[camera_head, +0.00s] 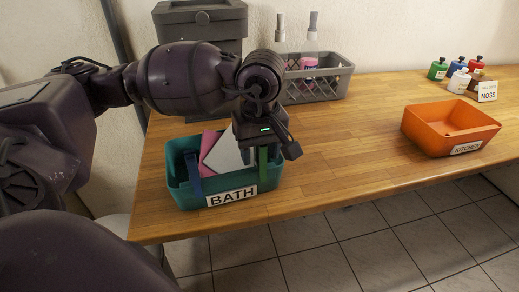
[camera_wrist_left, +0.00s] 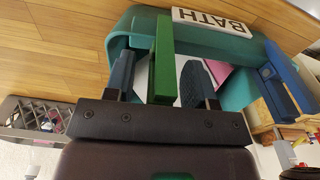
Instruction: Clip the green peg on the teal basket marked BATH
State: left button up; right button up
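The teal basket (camera_head: 183,197) marked BATH stands near the table's front left edge; its rim and label also show in the left wrist view (camera_wrist_left: 211,22). The green peg (camera_head: 263,168) is upright at the front rim, right of the label, and appears to straddle the rim. In the left wrist view the green peg (camera_wrist_left: 163,60) lies between the fingers of my left gripper (camera_wrist_left: 158,68), with a gap visible on each side. In the head view my left gripper (camera_head: 262,143) is just above the peg, fingers largely hidden. My right gripper is not in view.
Pink and white cloths (camera_head: 209,142) are inside. A grey crate (camera_head: 322,82) with bottles stands behind, an orange KITCHEN basket (camera_head: 420,127) and small bottles at right. The table's middle is clear.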

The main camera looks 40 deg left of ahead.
pick_arm(q)
jog(key=r, duration=0.9)
jog(key=shift+s+d+r+p, duration=0.15)
jog(key=shift+d+r+p, duration=0.05)
jog(key=shift+d+p, duration=0.1)
jog(key=shift+r, duration=0.7)
jog(key=shift+s, duration=0.1)
